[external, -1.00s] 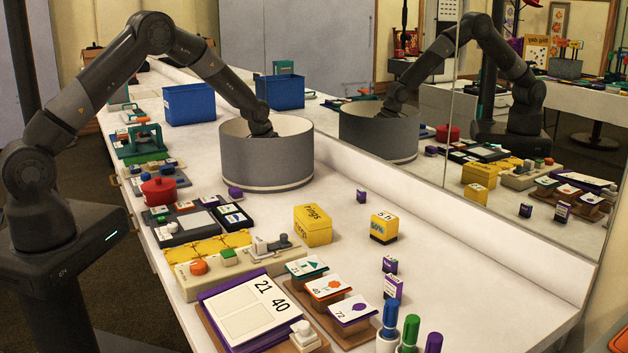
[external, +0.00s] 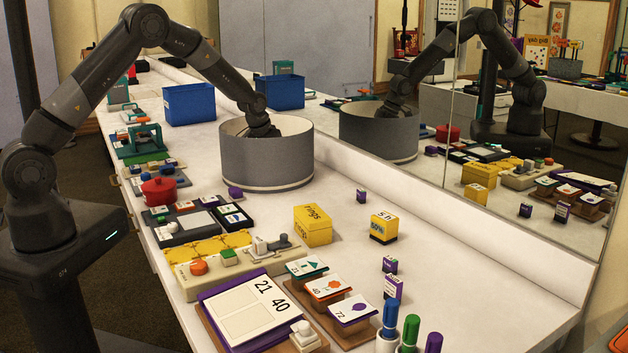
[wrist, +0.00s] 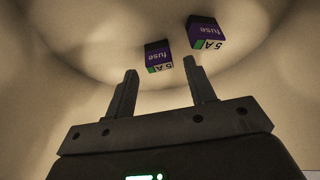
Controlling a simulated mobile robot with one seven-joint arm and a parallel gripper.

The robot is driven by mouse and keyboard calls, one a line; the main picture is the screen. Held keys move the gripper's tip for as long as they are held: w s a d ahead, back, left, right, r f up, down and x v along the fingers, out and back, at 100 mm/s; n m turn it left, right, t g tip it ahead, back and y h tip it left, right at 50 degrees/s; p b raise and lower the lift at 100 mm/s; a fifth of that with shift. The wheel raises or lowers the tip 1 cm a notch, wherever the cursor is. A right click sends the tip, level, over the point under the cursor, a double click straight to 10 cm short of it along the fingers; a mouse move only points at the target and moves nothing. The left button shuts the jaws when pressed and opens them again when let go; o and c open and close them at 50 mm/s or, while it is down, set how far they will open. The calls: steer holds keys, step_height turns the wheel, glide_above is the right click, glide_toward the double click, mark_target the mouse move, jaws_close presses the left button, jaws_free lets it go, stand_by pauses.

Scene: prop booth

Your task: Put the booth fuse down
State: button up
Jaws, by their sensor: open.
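Two purple fuses with dark sides and green marks, each printed "fuse" and "5 A", lie in the wrist view. One fuse (wrist: 158,55) is just beyond the fingertips and between them in the picture; the other fuse (wrist: 206,35) is farther right. My gripper (wrist: 160,67) is open, with nothing held between its fingers. In the external view my arm reaches down into the round grey drum (external: 265,165), whose wall hides the fingers and both fuses. The pale curved inside of the drum fills the wrist view.
Small purple blocks (external: 361,196) stand on the white counter. A yellow box (external: 313,226) and a yellow block (external: 384,228) stand in front of the drum. A blue bin (external: 189,104) is behind it. A mirror (external: 520,120) runs along the right.

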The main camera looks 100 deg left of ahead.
step_height(320, 180, up, 7)
steer(key=w+d+r+m+t, duration=0.1)
steer(key=w+d+r+m, duration=0.1)
steer(key=d+r, duration=0.65)
steer(key=w+d+r+m+t+h, duration=0.1)
steer(key=w+d+r+m, duration=0.2)
steer(key=d, duration=1)
steer(key=w+d+r+m+t, duration=0.1)
steer(key=w+d+r, duration=0.1)
steer(key=d+r, duration=0.7)
steer(key=s+d+r+m+h, duration=0.15)
steer(key=s+d, duration=0.25)
steer(key=d, duration=0.6)
steer(key=s+d+m, duration=0.2)
steer(key=s+d, duration=0.1)
steer(key=d, duration=0.6)
steer(key=s+d+f+m+t+h, duration=0.1)
steer(key=s+d+m, duration=0.3)
steer(key=s+d, duration=0.7)
steer(key=shift+s+d+f, duration=0.3)
steer(key=shift+s+f, duration=0.05)
steer(key=shift+s, duration=0.35)
steer(key=shift+h, duration=0.25)
